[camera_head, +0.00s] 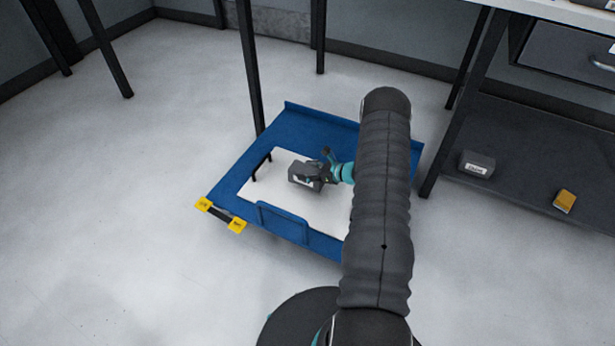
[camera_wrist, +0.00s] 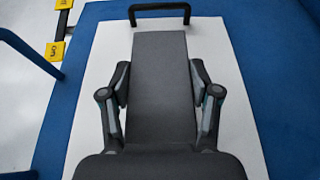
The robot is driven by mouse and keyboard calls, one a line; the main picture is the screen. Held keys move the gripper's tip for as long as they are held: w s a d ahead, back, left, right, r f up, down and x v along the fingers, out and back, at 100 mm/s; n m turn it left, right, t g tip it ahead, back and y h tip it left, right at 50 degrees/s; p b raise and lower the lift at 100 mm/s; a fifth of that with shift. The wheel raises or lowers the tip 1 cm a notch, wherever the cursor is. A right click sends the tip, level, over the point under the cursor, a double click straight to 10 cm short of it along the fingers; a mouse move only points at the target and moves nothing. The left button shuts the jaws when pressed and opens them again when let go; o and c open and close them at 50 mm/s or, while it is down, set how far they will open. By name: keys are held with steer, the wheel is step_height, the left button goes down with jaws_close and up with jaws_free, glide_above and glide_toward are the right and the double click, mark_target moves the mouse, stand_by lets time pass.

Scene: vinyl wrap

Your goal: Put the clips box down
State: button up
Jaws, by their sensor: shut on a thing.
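The clips box (camera_head: 303,177) is a small dark grey box with a white label. In the head view it is at the white board on the blue platform. My gripper (camera_head: 322,172) is shut on it from the right. In the wrist view the box (camera_wrist: 160,85) fills the middle, between the two fingers of my gripper (camera_wrist: 160,100). The white board (camera_head: 290,205) has a black handle, which shows beyond the box in the wrist view (camera_wrist: 159,8). I cannot tell whether the box touches the board or is just above it.
The blue platform (camera_head: 312,124) has a raised blue rail (camera_head: 283,222) at its front and yellow tags (camera_head: 237,225) at its left corner. A dark shelf at right holds another grey labelled box (camera_head: 477,164) and a yellow box (camera_head: 565,201). Table legs stand behind the platform.

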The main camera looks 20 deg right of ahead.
steer(key=shift+f, duration=1.55)
steer(key=shift+f, duration=0.15)
steer(key=o, duration=1.3)
